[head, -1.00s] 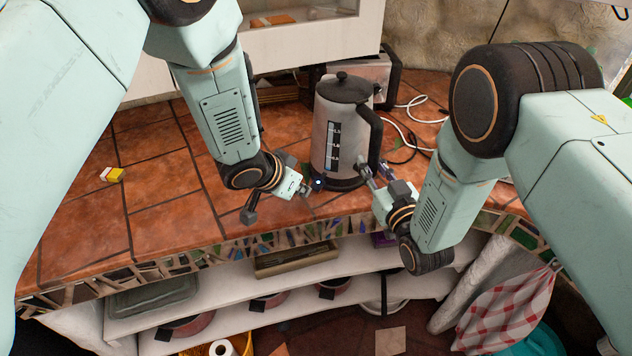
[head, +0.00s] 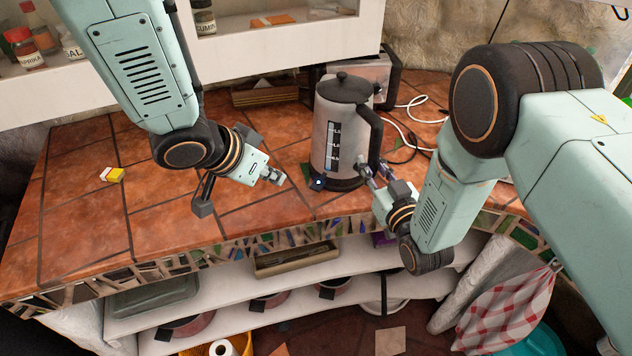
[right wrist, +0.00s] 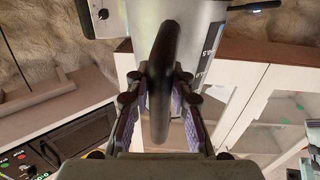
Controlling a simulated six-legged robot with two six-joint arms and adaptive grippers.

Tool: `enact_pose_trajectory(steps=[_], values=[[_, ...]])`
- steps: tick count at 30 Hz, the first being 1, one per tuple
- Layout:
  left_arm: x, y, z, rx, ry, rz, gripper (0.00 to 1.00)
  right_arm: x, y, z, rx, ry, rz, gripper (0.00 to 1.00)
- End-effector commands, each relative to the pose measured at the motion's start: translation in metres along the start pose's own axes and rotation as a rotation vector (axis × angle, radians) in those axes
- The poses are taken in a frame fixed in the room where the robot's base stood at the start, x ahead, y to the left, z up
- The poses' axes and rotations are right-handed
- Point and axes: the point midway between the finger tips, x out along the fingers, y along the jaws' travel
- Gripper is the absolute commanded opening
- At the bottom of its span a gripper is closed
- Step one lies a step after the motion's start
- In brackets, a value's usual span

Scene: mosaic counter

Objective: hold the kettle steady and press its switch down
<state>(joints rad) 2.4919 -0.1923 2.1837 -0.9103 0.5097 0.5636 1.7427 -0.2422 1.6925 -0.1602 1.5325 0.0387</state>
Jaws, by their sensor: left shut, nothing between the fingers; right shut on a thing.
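The kettle (head: 341,140), grey with a black lid, handle and base, stands upright on the tiled counter. Its switch (head: 317,184), with a small blue glow, is low on the kettle's front left; I cannot tell whether it is up or down. My right gripper (head: 373,172) is shut on the kettle's black handle (head: 370,140). In the right wrist view the handle (right wrist: 160,75) lies between the fingers (right wrist: 157,90), beside the kettle body (right wrist: 205,30). My left gripper (head: 275,176) is shut and empty, left of the switch and apart from it.
A metal appliance (head: 365,70) stands close behind the kettle, with white cables (head: 405,125) to the right. A small yellow-and-white block (head: 112,175) lies on the counter at left. The counter (head: 150,225) is clear around it. Shelves (head: 220,290) are below.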

Motion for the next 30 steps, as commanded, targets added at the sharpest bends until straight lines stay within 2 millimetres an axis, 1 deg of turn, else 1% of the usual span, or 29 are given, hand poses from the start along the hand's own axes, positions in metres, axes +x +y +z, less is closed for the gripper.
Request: enact_pose_trajectory(steps=[7, 8, 17, 18, 26, 30], values=[[0.0, 0.0, 0.0, 0.0, 0.0, 0.0, 0.0, 0.0, 0.0, -0.001, 0.0, 0.003, 0.001, 0.0], [0.0, 0.0, 0.0, 0.0, 0.0, 0.0, 0.0, 0.0, 0.0, -0.001, 0.0, 0.003, 0.001, 0.21], [0.001, 0.0, 0.0, 0.0, 0.0, 0.0, 0.0, 0.0, 0.0, 0.0, 0.0, 0.001, 0.001, 0.47], [0.001, 0.0, 0.0, 0.0, 0.0, 0.0, 0.0, 0.0, 0.0, 0.0, 0.0, 0.001, 0.0, 0.48], [0.001, 0.0, 0.0, 0.0, 0.0, 0.0, 0.0, -0.001, 0.0, 0.0, 0.0, 0.0, 0.0, 0.48], [0.001, 0.0, 0.0, 0.0, 0.0, 0.0, 0.0, -0.01, 0.0, 0.001, 0.0, -0.002, 0.001, 0.48]])
